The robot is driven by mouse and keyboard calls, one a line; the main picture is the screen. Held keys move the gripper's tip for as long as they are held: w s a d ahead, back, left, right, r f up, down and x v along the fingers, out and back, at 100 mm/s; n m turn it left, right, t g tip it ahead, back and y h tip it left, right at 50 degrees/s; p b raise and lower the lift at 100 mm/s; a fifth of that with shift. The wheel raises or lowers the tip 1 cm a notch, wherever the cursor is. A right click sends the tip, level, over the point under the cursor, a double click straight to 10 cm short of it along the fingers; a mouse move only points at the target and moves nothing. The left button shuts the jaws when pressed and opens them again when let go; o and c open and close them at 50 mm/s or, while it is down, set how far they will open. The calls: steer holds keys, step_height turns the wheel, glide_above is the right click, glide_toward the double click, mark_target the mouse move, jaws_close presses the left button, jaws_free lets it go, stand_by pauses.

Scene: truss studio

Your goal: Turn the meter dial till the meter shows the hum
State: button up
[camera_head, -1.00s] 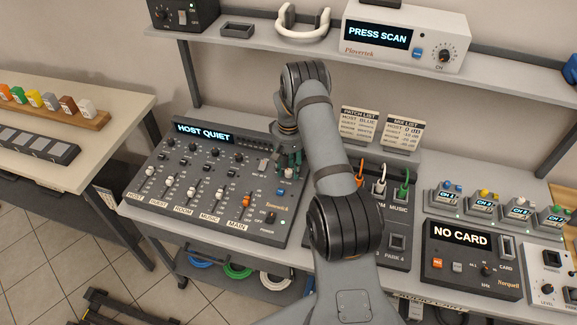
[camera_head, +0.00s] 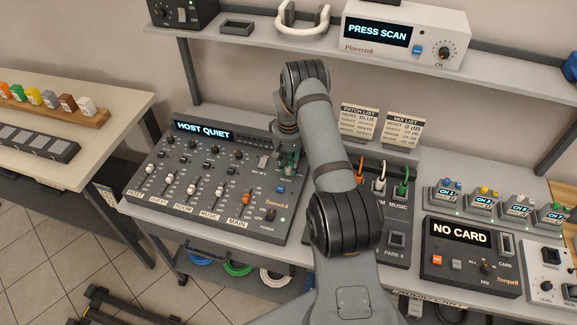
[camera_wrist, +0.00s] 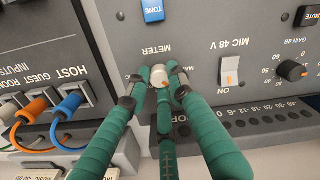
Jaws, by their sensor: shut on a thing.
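The meter dial (camera_wrist: 159,74) is a small pale knob with an orange mark, beside the METER label on the grey mixer panel (camera_wrist: 205,50), in the wrist view. My gripper (camera_wrist: 160,82) has green fingers closed around the dial, with fingertips on both sides of it. In the head view my gripper (camera_head: 289,160) is at the mixer's upper right and hides the dial. The mixer (camera_head: 212,160) has a display (camera_head: 204,132) reading HOST QUIET.
A blue TONE button (camera_wrist: 152,10) and a MIC 48 V switch (camera_wrist: 229,71) sit near the dial. Blue and orange cables (camera_wrist: 68,105) plug in at the wrist view's left. Patch cables (camera_head: 381,180) stand right of my arm. A shelf (camera_head: 290,45) runs behind.

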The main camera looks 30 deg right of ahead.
steer(key=shift+f+b, duration=0.15)
steer(key=shift+b, duration=0.2)
jaws_close()
steer(key=shift+f+m+b, duration=0.1)
steer(key=shift+m+b, duration=0.6)
steer(key=shift+b, duration=0.1)
steer(key=m+b, duration=0.2)
steer(key=b, duration=0.1)
steer(key=shift+f, duration=0.1)
steer(key=m+b, duration=0.4)
steer(key=shift+a+r+m+b, duration=0.1)
steer(key=shift+r+m+b, duration=0.15)
steer(key=shift+m+b, duration=0.5)
steer(key=o, duration=0.9)
jaws_free()
steer(key=shift+r, duration=0.1)
steer(key=shift+o, duration=0.2)
